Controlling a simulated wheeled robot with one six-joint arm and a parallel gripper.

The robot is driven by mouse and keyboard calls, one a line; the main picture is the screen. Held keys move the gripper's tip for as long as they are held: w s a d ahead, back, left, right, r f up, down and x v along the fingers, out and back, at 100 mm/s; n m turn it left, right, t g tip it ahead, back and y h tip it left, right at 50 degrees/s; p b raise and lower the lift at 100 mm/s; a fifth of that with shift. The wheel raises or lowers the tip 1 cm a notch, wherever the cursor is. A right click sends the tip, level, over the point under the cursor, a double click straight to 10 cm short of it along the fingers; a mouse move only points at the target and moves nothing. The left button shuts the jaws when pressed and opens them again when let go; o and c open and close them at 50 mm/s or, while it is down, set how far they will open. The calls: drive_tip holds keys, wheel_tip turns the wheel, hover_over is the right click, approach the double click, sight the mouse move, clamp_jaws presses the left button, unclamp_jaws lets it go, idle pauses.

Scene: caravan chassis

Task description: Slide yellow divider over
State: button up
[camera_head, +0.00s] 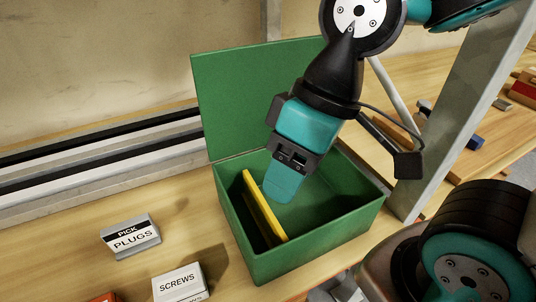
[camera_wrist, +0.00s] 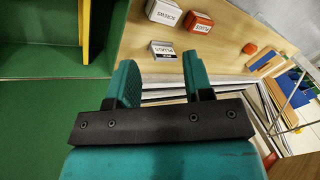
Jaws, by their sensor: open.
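A green box (camera_head: 318,246) with its hinged lid (camera_head: 255,90) standing open rests on the wooden bench. The yellow divider (camera_head: 263,208) stands on edge inside, toward the box's left side and leaning slightly. My gripper (camera_head: 278,190) comes down from above into the box's opening, to the right of the divider; one finger hides the other here. In the wrist view, my gripper (camera_wrist: 160,80) has its two teal fingers apart with nothing between them. There, part of the divider (camera_wrist: 86,28) shows at the upper left, outside the fingers, beside the green box wall (camera_wrist: 50,68).
The wrist view also shows an orange-red PLUGS box (camera_wrist: 198,24). A metal post (camera_head: 455,110) rises at the right. Bench space lies left of the box.

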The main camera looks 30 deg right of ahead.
sight(262, 199)
drive_tip(key=w+d+f+m+h+b, duration=0.2)
drive_tip(key=w+f+m+b, duration=0.1)
drive_tip(key=w+f+b, duration=0.2)
drive_tip(key=w+d+f+m+h+b, duration=0.2)
drive_tip(key=w+f+m+b, duration=0.2)
drive_tip(key=w+f, duration=0.6)
drive_tip(key=w+b, duration=0.2)
drive_tip(key=w, duration=0.2)
drive_tip(key=shift+d, duration=0.3)
drive_tip(key=shift+f, duration=0.15)
wheel_tip(262, 199, down, 17)
drive_tip(key=shift+f, duration=0.2)
drive_tip(key=shift+c, duration=0.2)
clamp_jaws()
